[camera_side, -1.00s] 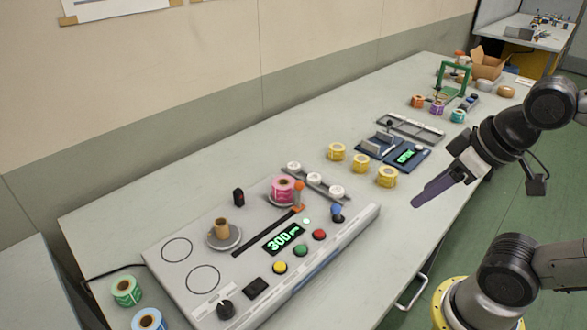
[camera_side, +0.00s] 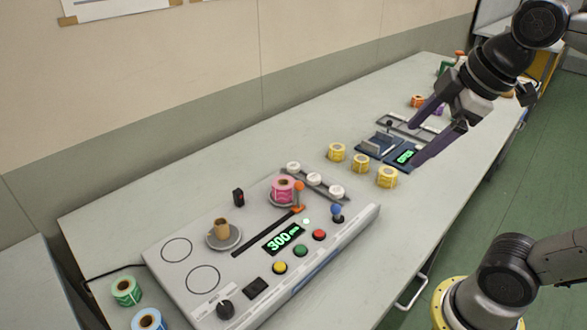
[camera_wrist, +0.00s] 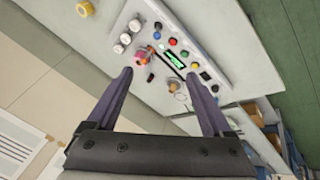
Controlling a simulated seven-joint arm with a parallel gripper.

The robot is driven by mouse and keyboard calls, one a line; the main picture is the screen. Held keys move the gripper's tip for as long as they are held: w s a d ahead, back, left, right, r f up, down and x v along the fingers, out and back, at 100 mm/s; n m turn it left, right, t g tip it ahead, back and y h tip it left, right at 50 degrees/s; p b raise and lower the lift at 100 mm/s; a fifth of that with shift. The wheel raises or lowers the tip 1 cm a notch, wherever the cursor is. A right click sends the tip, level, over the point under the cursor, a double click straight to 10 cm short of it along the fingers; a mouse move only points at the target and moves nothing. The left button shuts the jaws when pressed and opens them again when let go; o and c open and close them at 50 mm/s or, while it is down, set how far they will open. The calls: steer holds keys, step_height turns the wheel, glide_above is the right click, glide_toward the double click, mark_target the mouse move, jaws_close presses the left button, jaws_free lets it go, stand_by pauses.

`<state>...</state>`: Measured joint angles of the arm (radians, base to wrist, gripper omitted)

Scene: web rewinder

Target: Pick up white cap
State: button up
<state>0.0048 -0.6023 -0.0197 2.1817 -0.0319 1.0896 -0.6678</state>
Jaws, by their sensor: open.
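Three white caps sit in a row on a narrow grey rack at the far right part of the machine: one at the back (camera_side: 293,166), one in the middle (camera_side: 314,179) and one in front (camera_side: 337,192). They also show in the wrist view as small white discs, including the middle cap (camera_wrist: 125,38), above and left of the fingers. My gripper (camera_side: 416,145) is open and empty, its purple fingers spread above the blue device, right of the caps and apart from them. The wrist view shows both fingers (camera_wrist: 160,74) with nothing held between them.
The grey machine (camera_side: 183,285) carries a pink roll (camera_side: 283,186), a blue-topped joystick (camera_side: 336,211), buttons and a cardboard core (camera_side: 222,227). Several yellow rolls (camera_side: 361,163) stand between the caps and the blue device (camera_side: 372,148).

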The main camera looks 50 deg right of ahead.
steer(key=w+d+r+n, duration=0.1)
steer(key=w+r+n, duration=0.4)
steer(key=w, duration=0.4)
steer(key=n+g+h, duration=0.1)
steer(key=n+g, duration=0.4)
steer(key=g, duration=0.1)
glide_above(294, 165)
steer(key=f, duration=2.7)
steer(key=shift+w+a+f, duration=0.15)
steer(key=shift+a+f, duration=0.05)
steer(key=shift+a, duration=0.15)
steer(key=shift+d+f, duration=0.15)
steer(key=shift+f, duration=2.85)
